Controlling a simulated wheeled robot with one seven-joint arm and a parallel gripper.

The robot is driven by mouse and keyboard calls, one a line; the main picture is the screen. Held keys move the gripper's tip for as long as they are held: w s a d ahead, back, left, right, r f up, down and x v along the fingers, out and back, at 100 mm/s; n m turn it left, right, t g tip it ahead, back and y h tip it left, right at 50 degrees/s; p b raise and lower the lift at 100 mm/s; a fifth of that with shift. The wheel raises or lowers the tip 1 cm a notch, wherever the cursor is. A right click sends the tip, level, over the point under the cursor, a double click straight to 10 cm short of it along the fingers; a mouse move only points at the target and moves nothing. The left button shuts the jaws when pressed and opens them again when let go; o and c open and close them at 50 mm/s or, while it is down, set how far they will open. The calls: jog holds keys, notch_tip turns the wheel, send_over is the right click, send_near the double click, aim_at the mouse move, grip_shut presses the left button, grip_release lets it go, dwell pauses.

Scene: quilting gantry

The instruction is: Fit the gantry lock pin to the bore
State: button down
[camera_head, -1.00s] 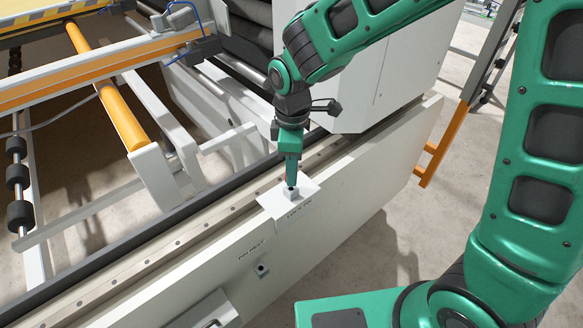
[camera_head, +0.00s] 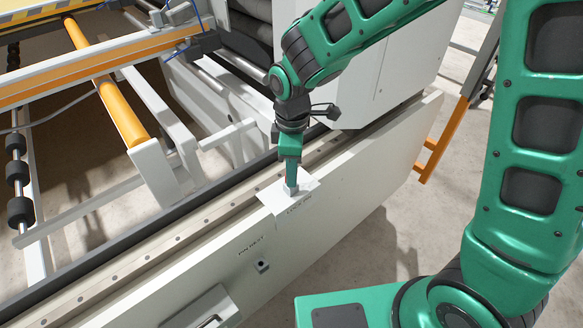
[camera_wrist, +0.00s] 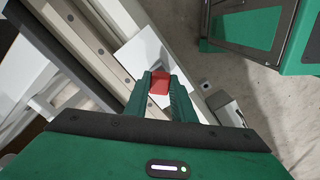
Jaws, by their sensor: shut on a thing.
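My gripper (camera_wrist: 160,90) is shut on the red end of the lock pin (camera_wrist: 159,83), which shows between the two green fingers in the wrist view. In the head view my gripper (camera_head: 291,186) points down at a small grey block on the white plate (camera_head: 268,200) on the machine's side beam. The block also shows just beyond the fingers in the wrist view, on the white plate (camera_wrist: 136,55). The fingers and red end hide the pin's lower part and the bore, so I cannot tell how deep the pin sits.
A small holder (camera_head: 262,266) is on the beam's face below a "PIN REST" label. A grey handled box (camera_head: 205,312) is at the lower front. A white machine housing (camera_head: 375,75) stands close behind my wrist.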

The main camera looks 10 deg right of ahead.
jog(key=shift+f, duration=0.65)
jog(key=c, duration=1.4)
grip_release()
notch_tip(320, 180, up, 9)
jog(key=shift+w+r, duration=0.1)
jog(key=shift+r, duration=0.75)
